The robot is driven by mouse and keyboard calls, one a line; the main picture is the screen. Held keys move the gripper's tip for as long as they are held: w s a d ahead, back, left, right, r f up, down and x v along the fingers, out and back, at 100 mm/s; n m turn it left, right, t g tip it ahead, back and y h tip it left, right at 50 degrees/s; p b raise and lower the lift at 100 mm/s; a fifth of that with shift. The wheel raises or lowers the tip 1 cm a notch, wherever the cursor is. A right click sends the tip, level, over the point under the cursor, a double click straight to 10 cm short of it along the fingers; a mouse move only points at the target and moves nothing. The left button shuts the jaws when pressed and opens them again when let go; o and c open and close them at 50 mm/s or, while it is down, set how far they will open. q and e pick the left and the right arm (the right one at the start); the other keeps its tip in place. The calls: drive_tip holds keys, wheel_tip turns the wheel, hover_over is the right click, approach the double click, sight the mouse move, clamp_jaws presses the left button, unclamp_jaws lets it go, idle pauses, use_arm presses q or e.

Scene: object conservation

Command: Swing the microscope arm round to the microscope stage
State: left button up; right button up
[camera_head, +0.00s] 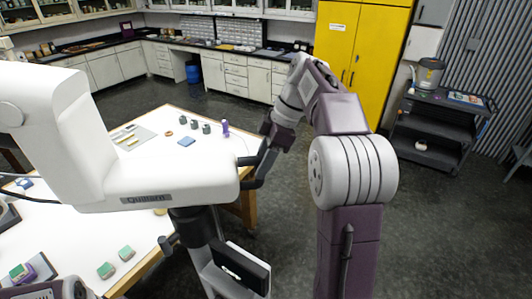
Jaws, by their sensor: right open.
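The microscope arm (150,185) is a large white boom with a label on its side. It reaches in from the left, above the white table, and its near part is cut off by the left edge. My right gripper (245,172) is open at the right end of this boom. Its two dark fingers lie one above the other, close to the white end; I cannot tell whether they touch it. I cannot pick out the microscope stage with certainty. My left gripper is not in view.
The white table (170,118) carries small grey items, a purple figure (225,128), a blue pad (187,142) and green blocks (126,253). A black cart (440,125) stands at right, a yellow cabinet (345,45) behind. The dark floor at right is clear.

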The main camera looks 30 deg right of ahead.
drive_tip(key=w+p+v, duration=0.1)
drive_tip(key=v, duration=0.5)
drive_tip(key=shift+s+r, duration=0.3)
drive_tip(key=shift+s, duration=0.2)
